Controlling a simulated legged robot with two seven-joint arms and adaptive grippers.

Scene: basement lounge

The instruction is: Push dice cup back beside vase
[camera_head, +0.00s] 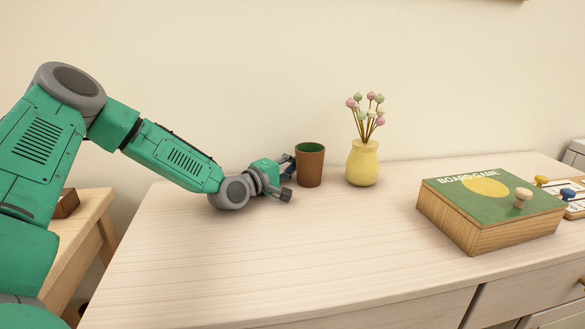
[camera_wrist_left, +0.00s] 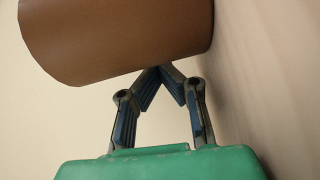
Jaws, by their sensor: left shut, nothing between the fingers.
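The dice cup (camera_head: 310,167) is brown with a green inside. It stands upright near the back of the pale wooden cabinet top, just left of the yellow vase (camera_head: 362,163) that holds pink and green flowers, with a small gap between them. My left gripper (camera_head: 287,166) is shut and empty, low at the cup's left side. In the left wrist view the shut fingertips (camera_wrist_left: 160,70) are right at the cup's brown wall (camera_wrist_left: 120,35); I cannot tell whether they touch it. My right gripper is not in view.
A green-topped board game box (camera_head: 480,215) with a pale peg on it lies to the right. A game board with coloured pegs (camera_head: 570,192) is partly hidden behind it. The front middle of the cabinet top (camera_head: 300,260) is clear. A wall stands close behind.

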